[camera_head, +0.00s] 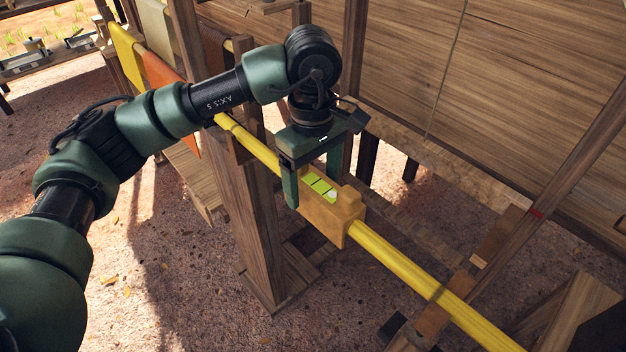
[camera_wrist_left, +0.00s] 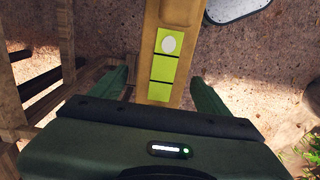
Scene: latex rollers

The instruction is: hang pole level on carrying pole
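The pole level is a tan wooden block (camera_head: 328,217) with a bright green vial strip and a white bubble. It sits at the yellow carrying pole (camera_head: 405,268), which runs out on both sides of it. Whether it hangs freely on the pole I cannot tell. My left gripper (camera_head: 313,190) is above the level with its fingers down on either side of it. In the left wrist view the level (camera_wrist_left: 182,15) lies between the fingers of the gripper (camera_wrist_left: 160,80). A gap shows beside the left finger, so the gripper looks open. My right gripper is not in view.
A wooden post (camera_head: 252,225) stands by the pole at the left. A slanted wooden beam (camera_head: 560,170) with a red mark is at the right. Yellow and orange sheets (camera_head: 158,72) hang at the upper left. A plank wall (camera_head: 480,90) stands behind.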

